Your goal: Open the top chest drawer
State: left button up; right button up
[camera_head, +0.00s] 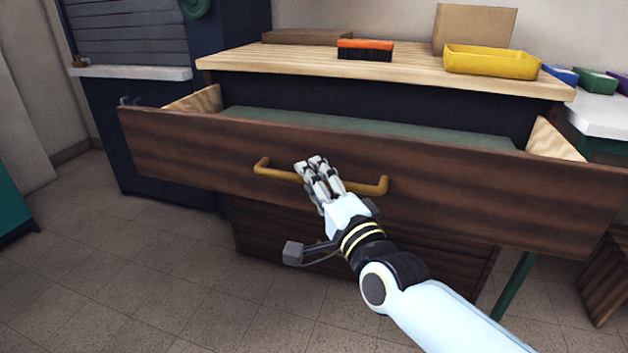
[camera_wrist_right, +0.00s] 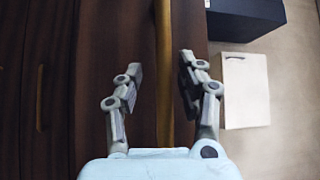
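The top chest drawer (camera_head: 215,150) has a dark brown wooden front and is pulled well out, with its pale side walls and green inside (camera_head: 350,128) showing. Its yellow-brown bar handle (camera_head: 372,188) runs across the front, and it also shows in the wrist view (camera_wrist_right: 163,60). My right gripper (camera_head: 318,162) is at the middle of the handle. In the wrist view, the fingers of my right gripper (camera_wrist_right: 161,78) are spread on either side of the bar, with a visible gap to it on each side. My left gripper is in neither view.
The chest's light wooden top (camera_head: 300,65) carries an orange brush (camera_head: 365,48), a yellow tray (camera_head: 490,62) and a cardboard box (camera_head: 473,26). More brown drawer fronts (camera_head: 290,235) sit below. A dark cabinet (camera_head: 150,150) stands at left. The tiled floor in front is clear.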

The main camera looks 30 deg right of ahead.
jog(key=shift+r, duration=0.1)
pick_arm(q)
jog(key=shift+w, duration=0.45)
pick_arm(e)
jog(key=s+f, duration=0.1)
jog(key=s, duration=1.1)
jog(key=shift+a+f, duration=0.35)
jog(key=shift+a, duration=0.05)
jog(key=shift+w, duration=0.1)
